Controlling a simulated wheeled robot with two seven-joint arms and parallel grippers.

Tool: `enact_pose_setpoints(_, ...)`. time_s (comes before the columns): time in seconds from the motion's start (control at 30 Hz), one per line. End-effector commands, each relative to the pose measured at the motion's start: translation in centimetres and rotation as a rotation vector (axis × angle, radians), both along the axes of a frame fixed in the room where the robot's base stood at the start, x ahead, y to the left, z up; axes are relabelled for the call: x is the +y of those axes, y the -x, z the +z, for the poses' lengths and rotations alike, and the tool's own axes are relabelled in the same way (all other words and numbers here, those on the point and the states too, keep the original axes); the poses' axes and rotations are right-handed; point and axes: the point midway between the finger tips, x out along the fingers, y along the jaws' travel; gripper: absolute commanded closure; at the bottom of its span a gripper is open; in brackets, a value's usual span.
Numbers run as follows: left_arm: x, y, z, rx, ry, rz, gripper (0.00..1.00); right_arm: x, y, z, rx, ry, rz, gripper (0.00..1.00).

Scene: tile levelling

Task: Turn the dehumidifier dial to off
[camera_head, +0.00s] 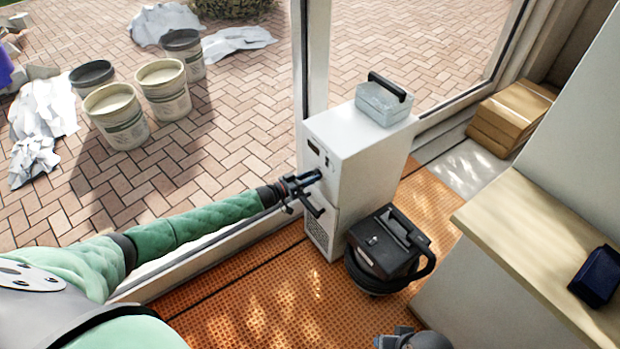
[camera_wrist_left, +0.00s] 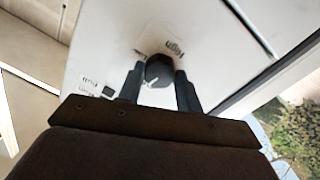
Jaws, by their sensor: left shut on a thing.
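The dehumidifier (camera_head: 358,150) is a tall white box standing by the window frame, with its control face turned toward my left arm. Its dial (camera_wrist_left: 159,70) is a dark round knob with a light pointer mark, seen in the left wrist view between my left fingers. My left gripper (camera_head: 312,177) reaches the front panel and is shut on the dial; it also shows in the left wrist view (camera_wrist_left: 160,82). In the head view the gripper hides the dial. My right gripper is not clearly seen.
A wooden counter (camera_head: 520,235) with a dark blue object (camera_head: 598,275) is at right. Buckets (camera_head: 116,115) stand outside on the paving.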

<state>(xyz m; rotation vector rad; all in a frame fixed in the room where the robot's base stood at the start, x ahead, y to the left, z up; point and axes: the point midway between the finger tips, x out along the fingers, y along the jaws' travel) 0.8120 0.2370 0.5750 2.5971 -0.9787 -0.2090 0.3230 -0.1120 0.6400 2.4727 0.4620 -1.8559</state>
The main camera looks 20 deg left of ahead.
Motion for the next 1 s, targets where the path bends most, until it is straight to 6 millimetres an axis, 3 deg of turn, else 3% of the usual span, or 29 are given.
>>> enact_pose_setpoints(0.4,0.07,0.02,-0.11,0.116,0.148,0.0,0.88,0.62,-0.34,-0.49,-0.023,-0.015,0.007,0.64)
enact_pose_setpoints(0.97,0.05,0.02,-0.11,0.134,0.17,0.001,0.88,0.81,0.0,-0.69,-0.018,-0.018,0.01,0.64)
enact_pose_setpoints(1.0,0.05,0.02,-0.11,0.134,0.17,0.001,0.59,0.8,-0.01,-0.69,-0.018,-0.018,0.01,0.64)
